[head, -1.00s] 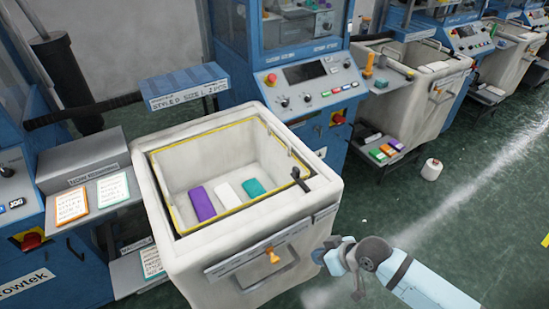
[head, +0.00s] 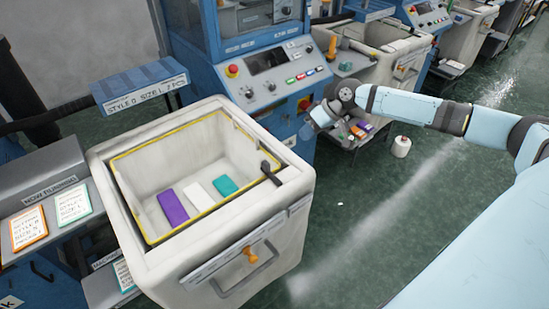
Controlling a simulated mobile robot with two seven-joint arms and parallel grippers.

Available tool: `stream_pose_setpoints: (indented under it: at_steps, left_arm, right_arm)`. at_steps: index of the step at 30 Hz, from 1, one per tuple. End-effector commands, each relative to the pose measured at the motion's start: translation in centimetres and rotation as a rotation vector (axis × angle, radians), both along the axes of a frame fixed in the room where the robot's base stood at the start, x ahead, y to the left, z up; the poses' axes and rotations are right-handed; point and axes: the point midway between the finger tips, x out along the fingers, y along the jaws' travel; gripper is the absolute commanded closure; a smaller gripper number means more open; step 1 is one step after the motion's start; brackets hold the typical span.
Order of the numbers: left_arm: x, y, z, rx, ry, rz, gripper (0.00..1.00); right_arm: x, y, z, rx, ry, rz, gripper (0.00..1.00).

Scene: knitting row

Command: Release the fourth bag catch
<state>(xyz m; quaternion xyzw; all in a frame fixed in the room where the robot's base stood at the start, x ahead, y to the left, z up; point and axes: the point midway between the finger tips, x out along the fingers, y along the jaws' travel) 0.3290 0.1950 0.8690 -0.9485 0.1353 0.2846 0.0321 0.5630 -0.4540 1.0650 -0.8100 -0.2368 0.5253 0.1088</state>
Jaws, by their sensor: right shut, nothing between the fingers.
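The nearest pale bin (head: 296,226) has a bag liner with a yellow edge (head: 150,242) inside its rim. A black catch (head: 271,172) sits on the bin's right rim, tilted across the yellow edge. I cannot tell whether it is fastened, or which catch is the fourth. My right gripper (head: 308,131) is beyond the bin's back right corner, near the blue machine, apart from the black catch. It is shut and empty; its fingertips are small and hard to make out. My left gripper is out of view.
Purple (head: 172,206), white (head: 198,195) and teal (head: 226,186) packs lie in the bin. A blue machine with a control panel (head: 275,64) stands behind. A white cone (head: 401,147) stands on the green floor.

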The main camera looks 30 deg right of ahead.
Motion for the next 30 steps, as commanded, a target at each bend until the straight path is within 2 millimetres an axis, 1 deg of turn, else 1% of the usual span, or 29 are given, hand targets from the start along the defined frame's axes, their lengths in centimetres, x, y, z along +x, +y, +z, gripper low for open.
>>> stream_pose_setpoints:
  at_steps: [9, 14, 17, 28, 30]
  left_arm:
    - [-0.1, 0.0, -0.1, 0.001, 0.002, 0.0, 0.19]
    - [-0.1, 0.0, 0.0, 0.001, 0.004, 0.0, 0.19]
    - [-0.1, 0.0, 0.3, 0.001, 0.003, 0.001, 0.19]
    - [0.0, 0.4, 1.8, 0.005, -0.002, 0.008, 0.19]
    - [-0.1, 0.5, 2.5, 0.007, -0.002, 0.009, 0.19]
  right_arm:
    - [0.1, -0.1, 0.1, 0.001, -0.001, -0.002, 1.0]
    - [0.4, 0.5, -0.6, 0.005, -0.001, -0.002, 1.0]
    - [0.9, 1.3, -1.7, 0.004, -0.001, -0.001, 1.0]
    - [3.5, 5.2, -7.9, 0.003, 0.001, -0.002, 1.0]
    - [3.4, 6.3, -7.5, 0.002, -0.002, 0.001, 1.0]
